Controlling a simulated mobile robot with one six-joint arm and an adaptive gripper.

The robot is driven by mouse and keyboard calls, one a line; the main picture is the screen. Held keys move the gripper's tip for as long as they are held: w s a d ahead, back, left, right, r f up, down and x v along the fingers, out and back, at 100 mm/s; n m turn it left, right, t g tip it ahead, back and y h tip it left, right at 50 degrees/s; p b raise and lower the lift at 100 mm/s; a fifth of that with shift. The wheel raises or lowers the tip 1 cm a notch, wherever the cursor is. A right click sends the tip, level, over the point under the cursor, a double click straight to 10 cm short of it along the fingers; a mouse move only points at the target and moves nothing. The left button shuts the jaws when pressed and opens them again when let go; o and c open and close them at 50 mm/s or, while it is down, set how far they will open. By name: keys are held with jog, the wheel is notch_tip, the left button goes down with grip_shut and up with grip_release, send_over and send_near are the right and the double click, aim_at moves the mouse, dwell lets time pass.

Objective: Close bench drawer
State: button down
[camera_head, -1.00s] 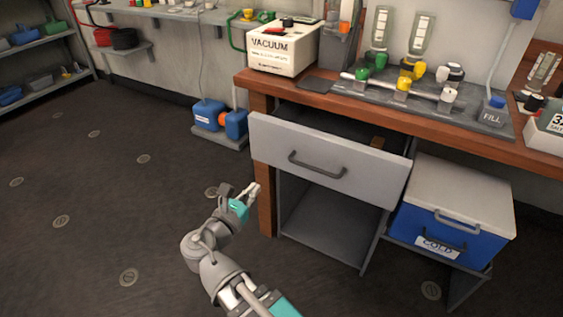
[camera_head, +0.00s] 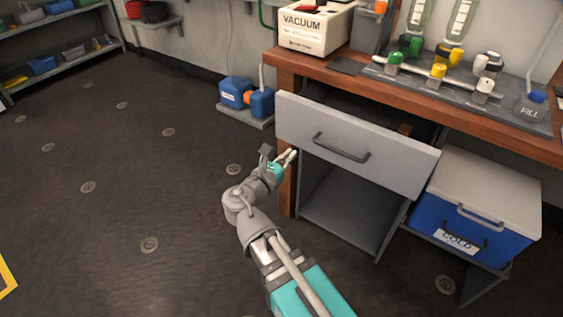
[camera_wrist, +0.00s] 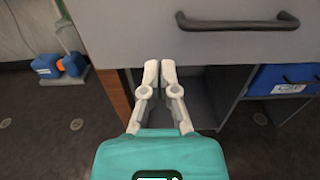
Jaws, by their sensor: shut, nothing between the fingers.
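The bench drawer (camera_head: 356,146) is pulled out from under the wooden bench, its grey front standing forward of the bench edge. Its dark bar handle (camera_head: 341,148) is on the front face. The drawer front (camera_wrist: 130,40) and its handle (camera_wrist: 238,22) also fill the top of the wrist view. My gripper (camera_head: 291,155) is in front of the drawer, near its lower left corner. In the wrist view my gripper (camera_wrist: 160,68) is shut and empty, its fingertips just below the drawer front's lower edge and left of the handle. I cannot tell whether they touch it.
The bench top (camera_head: 330,75) carries a vacuum box (camera_head: 314,27) and a valve panel. A blue cold box (camera_head: 470,215) stands on a low shelf to the right.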

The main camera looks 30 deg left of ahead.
aim_at(310, 133)
jog(key=w, duration=0.8)
jog(key=shift+w, duration=0.25)
jog(key=shift+w, duration=0.1)
